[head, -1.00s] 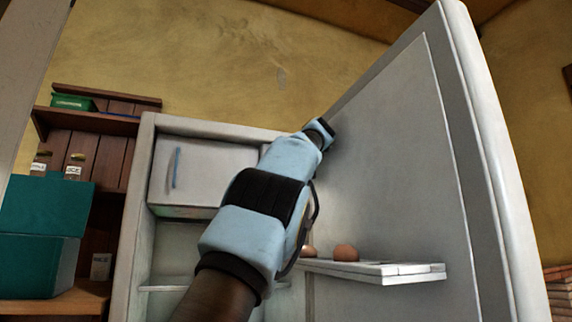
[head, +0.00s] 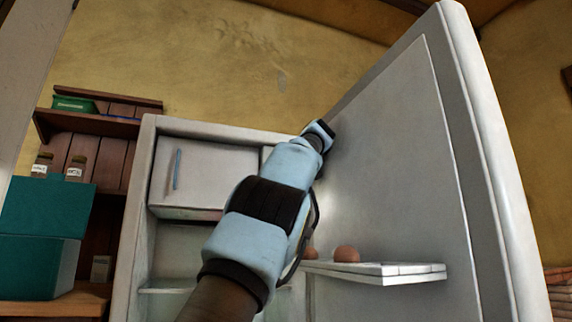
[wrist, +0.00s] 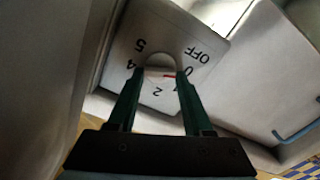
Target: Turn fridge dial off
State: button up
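The fridge dial (wrist: 160,73) shows in the wrist view on a pale panel (wrist: 130,52) inside the fridge. The panel carries numbers and the word OFF at its right. In the head view my pale blue wrist (head: 258,200) reaches up between the fridge body and the open door, and hides the dial and the fingers.
The fridge door (head: 400,160) stands wide open to the right of my arm. Its door shelf (head: 390,272) holds eggs (head: 346,254) just right of my forearm. The closed freezer compartment (head: 215,170) is at left. Wooden shelves (head: 75,125) and a teal box (head: 40,262) stand farther left.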

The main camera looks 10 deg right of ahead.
jog(key=o, duration=0.4)
jog(key=shift+o, duration=0.2)
jog(key=s+d+b, duration=0.1)
jog(key=s+b, duration=0.4)
jog(key=s, duration=0.5)
jog(key=shift+s+d, duration=0.2)
jog(key=shift+s, duration=0.15)
